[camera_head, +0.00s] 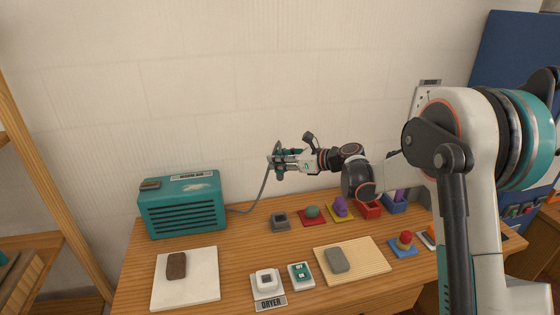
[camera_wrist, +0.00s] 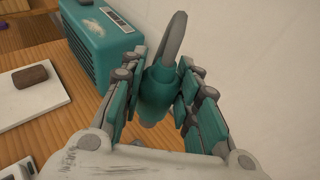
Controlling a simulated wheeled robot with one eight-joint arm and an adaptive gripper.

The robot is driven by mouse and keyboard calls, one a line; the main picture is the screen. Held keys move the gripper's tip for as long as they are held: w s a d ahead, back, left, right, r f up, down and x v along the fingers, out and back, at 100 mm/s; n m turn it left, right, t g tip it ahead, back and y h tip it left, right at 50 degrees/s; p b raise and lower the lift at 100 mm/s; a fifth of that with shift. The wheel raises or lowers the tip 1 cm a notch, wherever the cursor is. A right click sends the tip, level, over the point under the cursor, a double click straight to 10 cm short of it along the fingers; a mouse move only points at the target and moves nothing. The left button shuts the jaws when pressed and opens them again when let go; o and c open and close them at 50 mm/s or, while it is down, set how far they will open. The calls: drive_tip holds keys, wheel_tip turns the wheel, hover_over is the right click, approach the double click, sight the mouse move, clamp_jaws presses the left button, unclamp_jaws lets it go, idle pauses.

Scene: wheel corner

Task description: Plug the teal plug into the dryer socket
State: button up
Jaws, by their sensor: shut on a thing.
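The teal plug (camera_wrist: 157,92) is held between the fingers of my gripper (camera_wrist: 157,100), which is shut on it, as the wrist view shows. In the head view my gripper (camera_head: 276,162) is raised well above the table, in front of the wall. The plug's grey cable (camera_head: 265,188) hangs from it down to the teal dryer box (camera_head: 182,205) at the table's back left. The white dryer socket (camera_head: 267,282), with a DRYER label (camera_head: 271,303), sits at the table's front edge, below and apart from my gripper. The plug's tip is partly hidden by the fingers.
A white board (camera_head: 200,280) with a brown block (camera_head: 177,265) lies front left. A teal-and-white switch plate (camera_head: 301,275) is next to the socket. A wooden board (camera_head: 372,258) bears a grey block (camera_head: 337,260). A grey square holder (camera_head: 280,221) and several coloured pieces line the back.

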sight(280, 152)
drive_tip(key=shift+r+p, duration=1.4)
drive_tip(key=shift+r, duration=1.25)
